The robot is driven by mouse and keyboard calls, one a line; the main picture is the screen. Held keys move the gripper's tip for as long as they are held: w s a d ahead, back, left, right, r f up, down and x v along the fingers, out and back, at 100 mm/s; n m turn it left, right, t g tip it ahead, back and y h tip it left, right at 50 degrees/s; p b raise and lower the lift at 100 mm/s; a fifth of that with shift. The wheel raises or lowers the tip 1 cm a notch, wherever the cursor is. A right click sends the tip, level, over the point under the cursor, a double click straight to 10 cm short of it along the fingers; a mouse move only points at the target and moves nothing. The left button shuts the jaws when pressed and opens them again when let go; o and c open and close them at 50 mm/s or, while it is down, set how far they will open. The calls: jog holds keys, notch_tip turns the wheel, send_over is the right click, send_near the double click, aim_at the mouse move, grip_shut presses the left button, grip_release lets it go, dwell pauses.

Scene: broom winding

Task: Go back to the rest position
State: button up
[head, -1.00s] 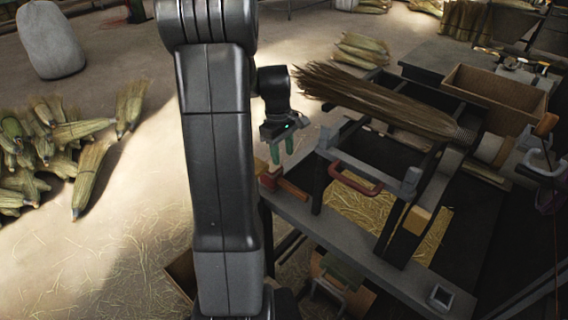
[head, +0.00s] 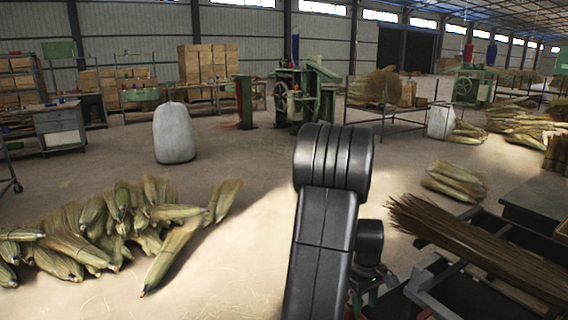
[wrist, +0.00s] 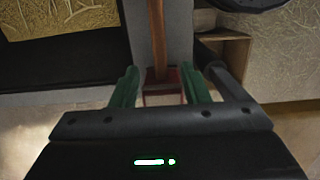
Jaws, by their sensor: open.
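My gripper (wrist: 161,88) is open, with its two green fingers apart in the wrist view. A tool with a wooden handle (wrist: 156,35) and a reddish end piece (wrist: 163,78) shows in the gap between the fingers. The fingers do not close on it; I cannot tell how far below them it lies. In the head view the gripper (head: 368,292) is partly hidden behind my dark arm, at the lower edge. The long brown broom bundle (head: 470,240) lies on the winding frame (head: 425,285) to its right.
Straw bundles (head: 105,230) lie in a heap on the floor at left. A grey-white sack (head: 173,133) stands behind them. Green machines (head: 300,95) and shelves stand farther back. The floor between the heap and my arm is clear.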

aim_at(365, 319)
jog(key=f, duration=0.7)
jog(key=shift+s+d+b, duration=0.2)
jog(key=shift+s+b, duration=0.1)
jog(key=shift+s, duration=0.1)
notch_tip(365, 319, up, 3)
jog(key=shift+f+p, duration=0.1)
jog(key=shift+p, duration=0.9)
jog(key=shift+w+r+p, duration=0.1)
jog(key=shift+r+p, duration=0.2)
jog(key=shift+r, duration=0.2)
jog(key=shift+f, duration=0.1)
